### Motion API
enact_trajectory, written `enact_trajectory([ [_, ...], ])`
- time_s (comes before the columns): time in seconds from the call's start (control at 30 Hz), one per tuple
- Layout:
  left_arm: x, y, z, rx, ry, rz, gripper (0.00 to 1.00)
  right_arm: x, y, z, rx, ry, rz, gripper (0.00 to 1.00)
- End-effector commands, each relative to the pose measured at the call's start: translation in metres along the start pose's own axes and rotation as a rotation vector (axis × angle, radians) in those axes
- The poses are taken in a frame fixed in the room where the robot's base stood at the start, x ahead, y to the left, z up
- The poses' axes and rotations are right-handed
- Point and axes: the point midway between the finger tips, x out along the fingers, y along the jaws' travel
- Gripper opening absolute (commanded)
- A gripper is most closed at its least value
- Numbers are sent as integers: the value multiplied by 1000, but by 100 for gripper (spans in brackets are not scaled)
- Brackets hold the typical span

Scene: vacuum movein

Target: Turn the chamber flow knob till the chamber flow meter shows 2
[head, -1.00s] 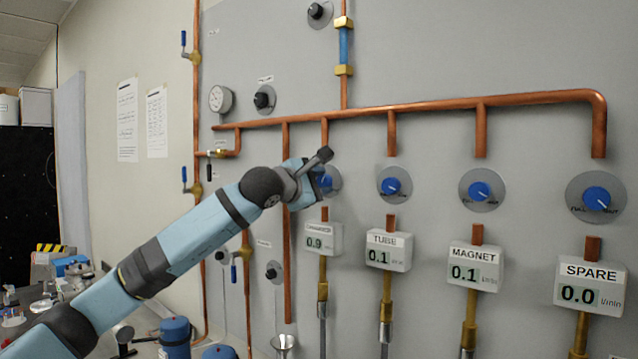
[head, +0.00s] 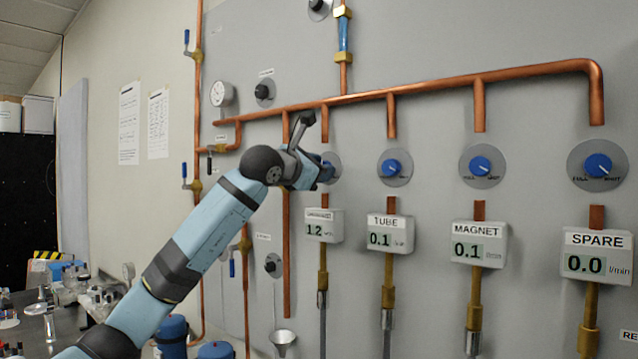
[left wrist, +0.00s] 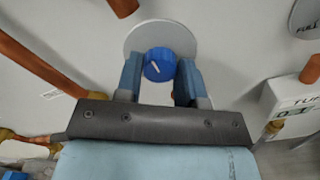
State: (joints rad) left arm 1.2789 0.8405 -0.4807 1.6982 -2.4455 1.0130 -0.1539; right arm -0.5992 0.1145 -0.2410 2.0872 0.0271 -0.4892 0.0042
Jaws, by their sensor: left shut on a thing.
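The blue chamber flow knob (left wrist: 159,64) sits on a round grey plate in the left wrist view. My left gripper (left wrist: 160,75) has its two blue fingers on either side of the knob and is shut on it. In the head view my left gripper (head: 322,172) is at the leftmost knob of the row and hides most of it. The chamber flow meter (head: 322,226) is the white box below; its label is small, and its display reads 1.2. My right gripper is not in view.
The tube (head: 390,233), magnet (head: 480,244) and spare (head: 598,256) meters read 0.1, 0.1 and 0.0, each below its own blue knob. A copper pipe (head: 450,85) runs above them. Valves and a gauge (head: 222,93) are to the left.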

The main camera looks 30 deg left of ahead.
Motion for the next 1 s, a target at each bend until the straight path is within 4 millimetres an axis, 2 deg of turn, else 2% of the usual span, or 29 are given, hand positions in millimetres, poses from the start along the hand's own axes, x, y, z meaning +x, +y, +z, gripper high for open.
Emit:
enact_trajectory([
  [0.37,0,-2,-1,-359,-1,-2,12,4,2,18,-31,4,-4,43],
  [1.0,0,0,0,-967,-1,-1,12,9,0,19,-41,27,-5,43],
])
